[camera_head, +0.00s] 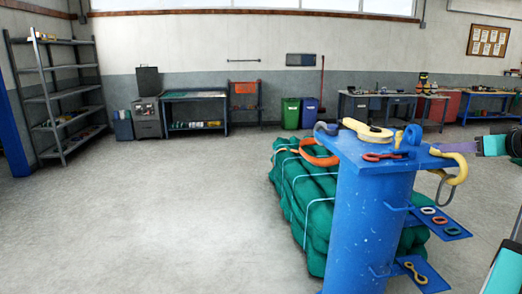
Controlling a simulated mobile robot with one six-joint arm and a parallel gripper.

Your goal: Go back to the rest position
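My gripper (474,147) reaches in from the right edge, pointing left. Its tip is close to a yellow hook (459,170) at the right end of the blue stand's top plate (350,150). The fingers are small and partly merge with the hook, so I cannot tell whether they touch it, or are open or shut. Teal and dark parts of my arm show behind the gripper and at the lower right.
The blue stand (364,220) carries hooks and shackles on top and small rings on side shelves (441,222). A bundled green net (300,195) lies behind it. Shelving (62,95) and benches (195,97) line the walls. The left floor (150,220) is clear.

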